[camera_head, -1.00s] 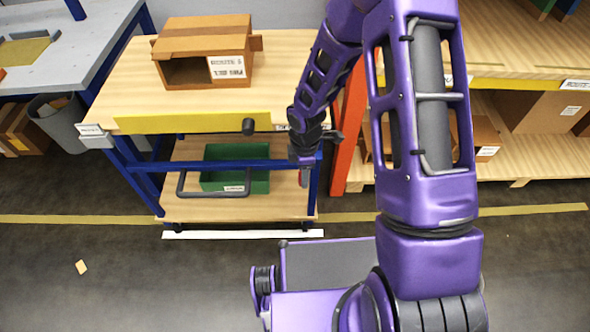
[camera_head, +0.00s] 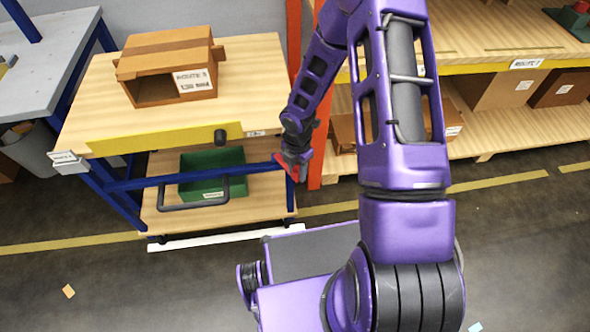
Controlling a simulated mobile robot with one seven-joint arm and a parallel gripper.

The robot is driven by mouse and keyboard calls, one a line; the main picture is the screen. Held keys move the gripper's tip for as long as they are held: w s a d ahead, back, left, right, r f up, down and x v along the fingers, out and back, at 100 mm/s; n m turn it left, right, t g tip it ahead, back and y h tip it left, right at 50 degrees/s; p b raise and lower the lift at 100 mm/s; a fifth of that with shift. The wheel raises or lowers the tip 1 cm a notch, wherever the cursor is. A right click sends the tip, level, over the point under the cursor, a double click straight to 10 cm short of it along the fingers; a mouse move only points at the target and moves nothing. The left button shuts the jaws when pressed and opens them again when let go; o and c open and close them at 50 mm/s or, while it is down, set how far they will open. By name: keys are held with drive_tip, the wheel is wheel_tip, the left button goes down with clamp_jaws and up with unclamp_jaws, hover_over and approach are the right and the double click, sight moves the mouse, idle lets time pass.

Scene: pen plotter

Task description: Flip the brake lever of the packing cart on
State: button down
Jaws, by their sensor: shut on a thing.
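The packing cart (camera_head: 255,75) stands at the left, with a wooden top, a yellow front edge and a blue frame. Its red brake lever (camera_head: 284,168) is by the right front post, mostly hidden by my gripper. My gripper (camera_head: 292,170) is shut on the lever, pointing down at the end of my purple arm. Only bits of red show around the fingers, so the lever's exact angle is hard to tell.
An open cardboard box (camera_head: 165,60) sits on the cart top. A green bin (camera_head: 212,187) is on its lower shelf, behind a black handle (camera_head: 190,206). An orange post (camera_head: 318,140) and wooden shelving (camera_head: 500,140) stand close at right. A grey table (camera_head: 50,80) is at left.

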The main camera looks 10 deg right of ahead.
drive_tip(key=shift+d, duration=0.15)
drive_tip(key=c, duration=0.5)
unclamp_jaws()
drive_tip(key=shift+w, duration=0.1)
wheel_tip(320, 180, up, 17)
drive_tip(key=p, duration=0.4)
drive_tip(key=shift+r, duration=0.2)
